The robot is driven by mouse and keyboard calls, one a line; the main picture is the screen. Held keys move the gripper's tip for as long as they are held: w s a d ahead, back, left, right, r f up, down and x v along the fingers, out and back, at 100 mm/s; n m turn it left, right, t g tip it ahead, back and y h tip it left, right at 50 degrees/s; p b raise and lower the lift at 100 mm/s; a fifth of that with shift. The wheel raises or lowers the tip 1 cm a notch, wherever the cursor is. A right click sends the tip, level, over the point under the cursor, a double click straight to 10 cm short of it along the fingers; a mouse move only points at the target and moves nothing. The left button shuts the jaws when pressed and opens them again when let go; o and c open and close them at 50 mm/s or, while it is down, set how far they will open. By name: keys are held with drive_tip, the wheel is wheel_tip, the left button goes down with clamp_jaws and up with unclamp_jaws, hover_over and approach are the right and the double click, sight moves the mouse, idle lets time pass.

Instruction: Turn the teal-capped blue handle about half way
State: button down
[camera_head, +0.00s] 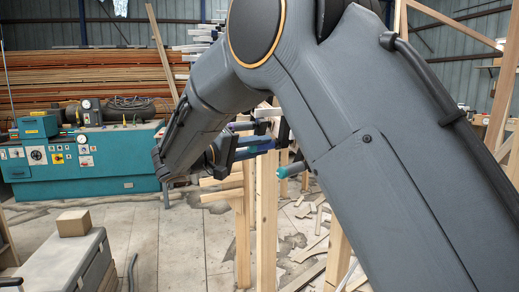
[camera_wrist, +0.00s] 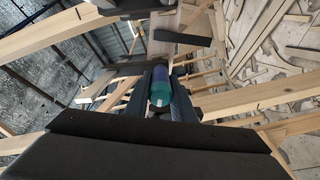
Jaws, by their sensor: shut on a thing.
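The blue handle (camera_wrist: 161,72) with its teal cap (camera_wrist: 160,92) lies between the two dark fingers of my gripper (camera_wrist: 161,84) in the wrist view. The cap faces the wrist camera, and the fingers close on the handle from both sides. In the head view my gripper (camera_head: 258,145) reaches right from the wrist, near upright wooden posts. A blue-teal part shows between its fingers there, small and partly hidden. The handle's far end and its mount are hidden.
A teal-ended dark rod (camera_head: 289,171) sticks out beside a wooden post (camera_head: 266,215), close to my arm. Wooden beams (camera_wrist: 262,97) cross near the gripper. A teal machine (camera_head: 85,160) stands at the left. Wood offcuts litter the floor at right.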

drive_tip(key=shift+n, duration=2.2)
drive_tip(key=c, duration=1.5)
unclamp_jaws()
drive_tip(key=shift+a, duration=0.1)
drive_tip(key=b+v, duration=0.1)
drive_tip(key=v, duration=0.6)
drive_tip(key=shift+s+a+f+b, duration=0.1)
drive_tip(key=shift+s+a+b, duration=0.1)
drive_tip(key=shift+b, duration=0.2)
drive_tip(key=shift+a, duration=0.1)
drive_tip(key=shift+s, duration=0.1)
drive_tip(key=shift+p+v, duration=0.3)
drive_tip(key=shift+v, duration=3)
